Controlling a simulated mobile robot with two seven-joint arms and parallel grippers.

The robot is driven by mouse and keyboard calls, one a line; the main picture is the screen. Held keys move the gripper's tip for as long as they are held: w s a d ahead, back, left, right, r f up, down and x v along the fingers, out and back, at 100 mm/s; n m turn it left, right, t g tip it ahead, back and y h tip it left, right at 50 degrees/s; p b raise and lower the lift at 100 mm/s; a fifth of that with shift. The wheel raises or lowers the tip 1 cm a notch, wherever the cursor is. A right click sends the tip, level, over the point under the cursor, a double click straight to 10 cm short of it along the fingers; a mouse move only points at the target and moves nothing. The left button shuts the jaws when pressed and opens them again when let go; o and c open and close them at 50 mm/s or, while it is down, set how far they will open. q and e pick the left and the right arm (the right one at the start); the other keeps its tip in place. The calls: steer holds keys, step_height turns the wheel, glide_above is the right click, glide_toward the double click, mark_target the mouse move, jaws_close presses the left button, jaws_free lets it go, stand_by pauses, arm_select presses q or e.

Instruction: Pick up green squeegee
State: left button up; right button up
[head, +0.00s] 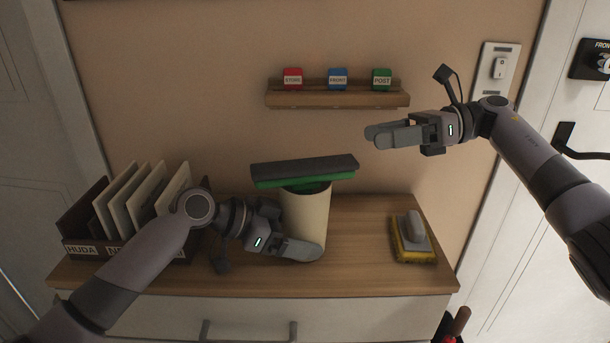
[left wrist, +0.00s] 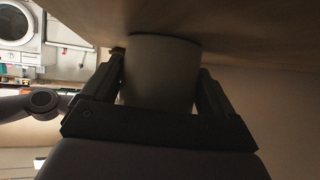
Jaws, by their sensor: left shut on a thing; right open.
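The green squeegee (head: 305,170) has a wide dark-topped head and rests across the top of a cream cylindrical cup (head: 309,212) on the wooden cabinet top. Its lower part is hidden by the cup. My left gripper (head: 300,246) is low at the cup, with a finger across its front. In the left wrist view, the fingers of my left gripper (left wrist: 160,78) are on either side of the cup (left wrist: 160,58), shut on it. My right gripper (head: 374,136) is open and empty in the air, right of the squeegee and above it in the picture.
A dark file rack (head: 82,248) with upright folders stands at the left. A yellow-and-grey brush or sponge (head: 412,240) lies at the right of the cabinet top (head: 365,262). A wall shelf (head: 337,98) holds red, blue and green labelled blocks. A switch plate (head: 497,69) is beside it.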

step_height(320, 180, up, 3)
steer(key=s+n+g+h, duration=0.2)
steer(key=n, duration=0.2)
steer(key=n+h, duration=0.1)
glide_toward(307, 163)
steer(key=x, duration=0.2)
steer(key=shift+s+a+f, duration=0.1)
steer(key=shift+s+a, duration=0.1)
steer(key=shift+a, duration=0.1)
steer(key=shift+x, duration=2.75)
steer(key=shift+w+d, duration=0.1)
steer(key=shift+w, duration=0.05)
steer(key=c, duration=1.1)
steer(key=shift+c, duration=0.3)
